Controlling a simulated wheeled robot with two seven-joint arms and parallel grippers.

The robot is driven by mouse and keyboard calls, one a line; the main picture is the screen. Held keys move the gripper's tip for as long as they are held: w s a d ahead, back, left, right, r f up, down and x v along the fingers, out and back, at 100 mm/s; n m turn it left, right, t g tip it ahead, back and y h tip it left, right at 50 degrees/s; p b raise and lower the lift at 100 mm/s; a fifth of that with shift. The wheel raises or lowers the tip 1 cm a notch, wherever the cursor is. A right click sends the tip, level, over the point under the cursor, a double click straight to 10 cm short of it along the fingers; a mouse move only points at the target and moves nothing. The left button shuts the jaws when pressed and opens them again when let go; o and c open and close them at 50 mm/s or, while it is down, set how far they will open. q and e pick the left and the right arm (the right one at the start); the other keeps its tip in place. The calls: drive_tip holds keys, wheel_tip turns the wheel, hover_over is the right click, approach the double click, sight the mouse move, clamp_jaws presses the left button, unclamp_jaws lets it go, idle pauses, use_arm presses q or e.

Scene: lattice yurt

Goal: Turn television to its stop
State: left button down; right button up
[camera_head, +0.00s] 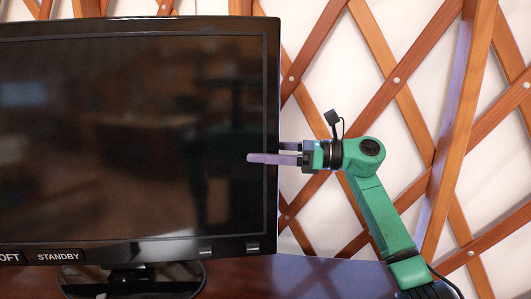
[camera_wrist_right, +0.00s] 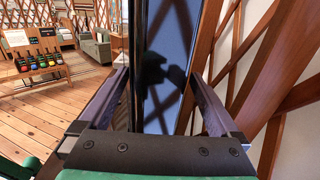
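The television (camera_head: 130,130) is a wide black flat screen filling the left of the head view, its left side cut off by the frame. It stands on a dark round base (camera_head: 130,281). My right gripper (camera_head: 268,152) straddles its right edge at mid-height. One purple finger lies in front of the screen; the other passes behind the edge, its tip hidden. In the right wrist view the television's edge (camera_wrist_right: 165,65) stands upright between the two spread fingers of the gripper (camera_wrist_right: 160,78). I cannot tell whether either finger touches it. My left gripper is out of view.
The television stands on a dark reddish table top (camera_head: 310,275). A wooden lattice wall (camera_head: 400,90) rises close behind it and beside my right arm. The right wrist view shows a bottle rack (camera_wrist_right: 38,62), a grey sofa (camera_wrist_right: 96,48) and open plank floor (camera_wrist_right: 50,110) farther off.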

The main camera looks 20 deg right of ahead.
drive_tip(key=shift+a+f, duration=0.15)
idle(0.3)
drive_tip(key=b+v, duration=0.5)
drive_tip(key=v, duration=0.9)
drive_tip(key=shift+d, duration=0.25)
drive_tip(key=shift+f, duration=0.1)
